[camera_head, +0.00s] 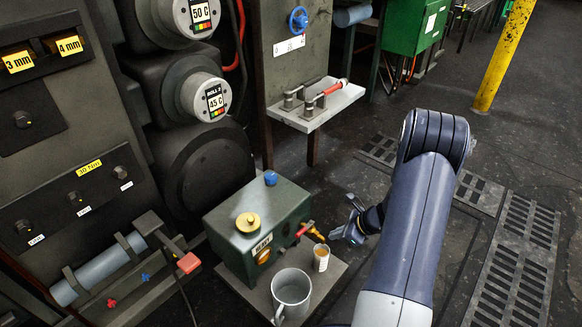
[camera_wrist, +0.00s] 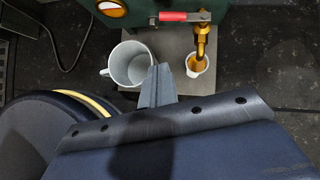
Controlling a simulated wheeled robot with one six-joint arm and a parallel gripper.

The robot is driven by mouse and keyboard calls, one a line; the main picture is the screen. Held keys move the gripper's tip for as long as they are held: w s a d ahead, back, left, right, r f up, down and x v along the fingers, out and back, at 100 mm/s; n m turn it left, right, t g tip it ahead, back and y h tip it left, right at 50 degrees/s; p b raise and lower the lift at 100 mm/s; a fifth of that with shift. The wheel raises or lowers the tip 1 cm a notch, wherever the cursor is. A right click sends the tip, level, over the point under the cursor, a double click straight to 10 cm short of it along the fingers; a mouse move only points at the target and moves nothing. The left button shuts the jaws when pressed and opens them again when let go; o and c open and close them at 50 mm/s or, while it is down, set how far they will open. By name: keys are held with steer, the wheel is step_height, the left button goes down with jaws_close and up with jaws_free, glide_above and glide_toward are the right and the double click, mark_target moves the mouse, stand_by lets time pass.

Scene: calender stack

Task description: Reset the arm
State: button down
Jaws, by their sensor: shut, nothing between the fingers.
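My arm (camera_head: 415,220) reaches up from the bottom of the head view and bends down at its elbow. My gripper (camera_head: 344,230) hangs to the right of the small stand, apart from the cup there. In the wrist view my gripper (camera_wrist: 157,75) shows its fingers shut together with nothing between them. Part of the gripper's wrist is hidden behind my arm in the head view.
A green tank (camera_head: 240,235) with a red-handled brass tap stands on a small stand (camera_head: 333,272). A grey mug (camera_head: 291,292) and a small cup (camera_head: 321,257) with amber liquid (camera_wrist: 197,64) are beside it. A roll machine (camera_head: 70,130) fills the left.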

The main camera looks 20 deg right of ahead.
steer(key=w+a+f+b, duration=0.3)
steer(key=w+a+f, duration=0.1)
steer(key=w+f, duration=0.3)
steer(key=shift+w+f+b, duration=0.3)
steer(key=shift+w+f, duration=0.05)
steer(key=shift+f, duration=0.4)
steer(key=shift+a, duration=0.1)
